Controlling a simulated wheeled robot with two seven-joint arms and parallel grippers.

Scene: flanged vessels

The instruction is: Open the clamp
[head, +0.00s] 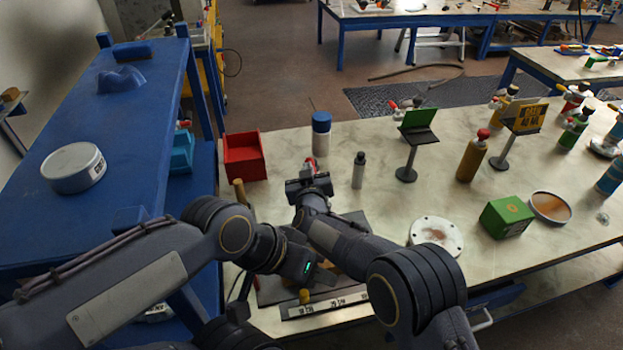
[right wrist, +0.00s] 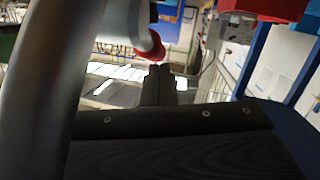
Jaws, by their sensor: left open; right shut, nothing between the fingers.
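The clamp is mostly hidden by my arms in the head view. In the right wrist view, a pale bar with a red tip (right wrist: 150,46), which looks like the clamp's lever, is close to my right gripper (right wrist: 160,75). The gripper's fingers are shut with nothing between them, just below the red tip; I cannot tell whether they touch it. A little red also shows by my right gripper (head: 309,183) in the head view. My left gripper (head: 310,270) is lower, near the table's front, and open; its fingers are mostly hidden. A large grey curved part fills the left of the wrist view.
A labelled base plate (head: 325,304) lies below my arms. A red bin (head: 244,156), a blue-capped container (head: 321,135) and a grey bottle (head: 358,170) stand behind. A white round flange (head: 436,236) and a green box (head: 506,217) are right. A blue shelf (head: 135,130) borders the left.

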